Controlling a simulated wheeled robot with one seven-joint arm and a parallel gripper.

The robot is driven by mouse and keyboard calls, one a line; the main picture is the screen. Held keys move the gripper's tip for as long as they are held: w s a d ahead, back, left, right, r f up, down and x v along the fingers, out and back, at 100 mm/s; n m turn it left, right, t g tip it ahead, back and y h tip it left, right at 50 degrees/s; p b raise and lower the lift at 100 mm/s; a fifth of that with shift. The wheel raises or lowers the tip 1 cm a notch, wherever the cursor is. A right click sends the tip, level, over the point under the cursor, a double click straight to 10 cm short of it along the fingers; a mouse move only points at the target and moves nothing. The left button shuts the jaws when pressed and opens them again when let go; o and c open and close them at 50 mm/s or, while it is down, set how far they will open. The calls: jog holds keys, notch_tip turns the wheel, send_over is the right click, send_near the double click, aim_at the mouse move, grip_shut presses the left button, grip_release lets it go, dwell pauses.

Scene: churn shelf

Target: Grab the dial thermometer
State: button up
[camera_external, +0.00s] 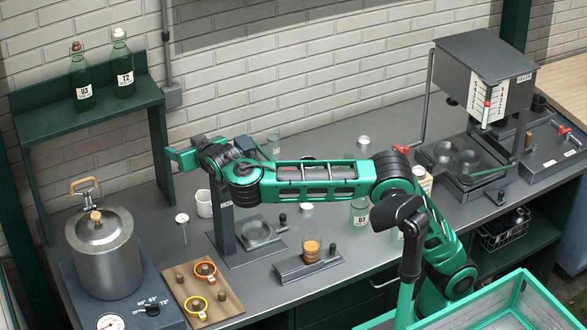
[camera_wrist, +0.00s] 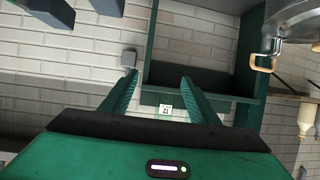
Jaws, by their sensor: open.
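A small white round dial on a thin stem, which looks like the dial thermometer (camera_external: 182,218), stands on the grey counter between the pot and the white mug. I cannot make it out in the wrist view. My gripper (camera_external: 180,157) is raised above and behind it, close to the green shelf stand. In the wrist view my gripper (camera_wrist: 159,78) has its two green fingers spread apart with nothing held between them.
A metal pot (camera_external: 101,255) with a wooden-knobbed lid stands at left. A white mug (camera_external: 205,204) is right of the thermometer. The green shelf (camera_external: 140,96) bears two labelled bottles.

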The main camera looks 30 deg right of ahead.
jog(key=s+a, duration=0.2)
send_near(184, 221)
jog(key=x, duration=0.9)
jog(key=shift+w+f, duration=0.1)
jog(key=shift+w, duration=0.1)
jog(key=shift+r+x, duration=0.2)
jog(key=shift+x, duration=2.8)
jog(key=c, duration=1.1)
